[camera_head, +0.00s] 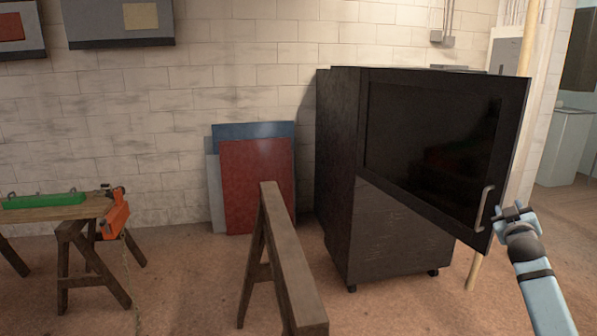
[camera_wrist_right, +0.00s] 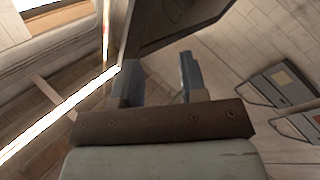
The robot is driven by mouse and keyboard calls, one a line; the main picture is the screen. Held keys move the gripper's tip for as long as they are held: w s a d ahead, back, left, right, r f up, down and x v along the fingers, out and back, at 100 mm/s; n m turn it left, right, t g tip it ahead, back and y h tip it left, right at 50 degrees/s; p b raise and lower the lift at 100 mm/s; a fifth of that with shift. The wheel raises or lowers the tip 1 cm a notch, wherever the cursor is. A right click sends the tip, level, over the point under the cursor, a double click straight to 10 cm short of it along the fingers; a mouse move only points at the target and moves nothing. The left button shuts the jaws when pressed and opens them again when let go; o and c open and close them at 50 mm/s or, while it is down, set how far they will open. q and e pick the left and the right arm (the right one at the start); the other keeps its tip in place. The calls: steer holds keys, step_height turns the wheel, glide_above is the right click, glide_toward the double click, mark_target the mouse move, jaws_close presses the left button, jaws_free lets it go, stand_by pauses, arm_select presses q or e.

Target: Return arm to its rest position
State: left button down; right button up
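My right gripper (camera_head: 508,212) is at the right side of the head view, just right of the metal handle (camera_head: 484,208) on a black cabinet door (camera_head: 430,140). It looks apart from the handle. In the right wrist view its two fingers (camera_wrist_right: 160,78) are spread with nothing between them. My right arm (camera_head: 545,290) reaches up from the lower right. The door's dark panel shows beyond the fingers in the wrist view (camera_wrist_right: 175,20). My left gripper is not in view.
The door stands swung out from the black cabinet (camera_head: 338,170). A wooden sawhorse (camera_head: 285,260) stands in front at centre. Red and blue panels (camera_head: 257,185) lean on the brick wall. A workbench (camera_head: 60,212) with a green level (camera_head: 45,200) and an orange tool (camera_head: 116,217) is left.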

steer(key=d+r+n, duration=0.2)
steer(key=d+n, duration=0.3)
steer(key=d, duration=0.3)
steer(key=s+a+f+g+y, duration=0.1)
steer(key=s+a+f+y, duration=0.3)
steer(key=a+f, duration=0.5)
steer(key=s+a+f+m+g+y, duration=0.15)
steer(key=s+a+f, duration=0.35)
steer(key=a+f, duration=0.5)
steer(key=s+a+f+g+y, duration=0.15)
steer(key=s+a+f, duration=0.4)
steer(key=f, duration=0.65)
steer(key=s+a+f+g+y, duration=0.1)
steer(key=s+a+f, duration=0.2)
steer(key=s+a, duration=0.4)
steer(key=s+a+f+m+g+y, duration=0.1)
steer(key=s+a+f, duration=0.3)
steer(key=s, duration=0.9)
steer(key=s+a+f+m+g+y, duration=0.1)
steer(key=s+a+f+y, duration=0.1)
steer(key=s+a, duration=0.8)
steer(key=shift+f, duration=0.65)
